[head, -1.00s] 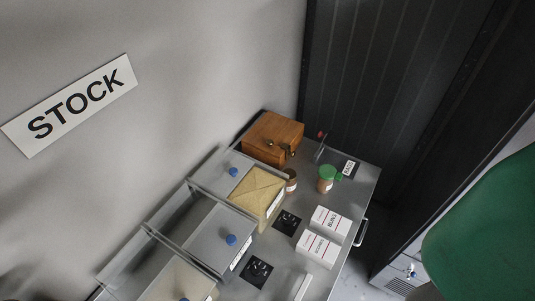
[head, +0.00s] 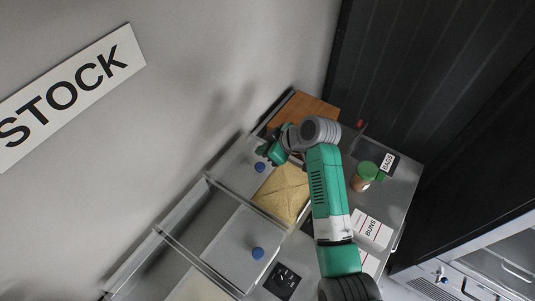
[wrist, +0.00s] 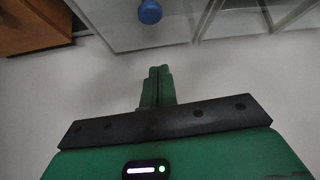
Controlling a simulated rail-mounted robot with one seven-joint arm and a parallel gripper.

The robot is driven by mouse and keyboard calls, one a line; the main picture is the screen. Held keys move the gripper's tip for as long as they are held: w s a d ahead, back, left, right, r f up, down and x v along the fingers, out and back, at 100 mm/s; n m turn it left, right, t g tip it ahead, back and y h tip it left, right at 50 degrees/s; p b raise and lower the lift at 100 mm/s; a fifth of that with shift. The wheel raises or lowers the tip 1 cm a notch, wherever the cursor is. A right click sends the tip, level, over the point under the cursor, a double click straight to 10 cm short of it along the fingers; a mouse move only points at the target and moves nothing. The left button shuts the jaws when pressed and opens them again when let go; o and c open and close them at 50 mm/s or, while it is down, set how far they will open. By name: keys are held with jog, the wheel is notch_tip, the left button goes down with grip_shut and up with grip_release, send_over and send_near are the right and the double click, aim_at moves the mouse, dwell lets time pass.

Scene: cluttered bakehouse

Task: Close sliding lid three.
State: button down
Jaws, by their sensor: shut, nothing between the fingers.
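Grey sliding lids with blue knobs sit on a row of clear bins; I cannot read numbers to tell which is three. The far lid (head: 241,165) has a blue knob (head: 260,167) and covers the wall-side part of its bin. The tan contents (head: 283,193) show uncovered at the front. The middle lid (head: 238,250) sits towards the front, its bin open on the wall side. My gripper (head: 266,154) is shut and empty, just behind the far knob, near the wall. In the wrist view, the shut fingers (wrist: 160,72) are apart from the knob (wrist: 150,12).
A wooden box (head: 302,112) stands just beyond the far bin, partly behind my arm. A green-lidded jar (head: 365,176), a BAGS label (head: 387,162) and BUNS cartons (head: 371,229) are on the right side of the counter. The wall lies close on the left.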

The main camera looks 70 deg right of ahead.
send_over(256, 161)
jog(key=w+a, duration=0.3)
jog(key=f, duration=0.7)
jog(key=shift+s+d+f, duration=0.1)
jog(key=shift+d+f, duration=0.05)
jog(key=shift+d, duration=0.1)
jog(key=s+p, duration=0.1)
jog(key=s, duration=0.2)
jog(key=shift+a, duration=0.15)
jog(key=shift+s+f+p, duration=0.25)
jog(key=shift+s+p, duration=0.15)
jog(key=shift+s, duration=0.15)
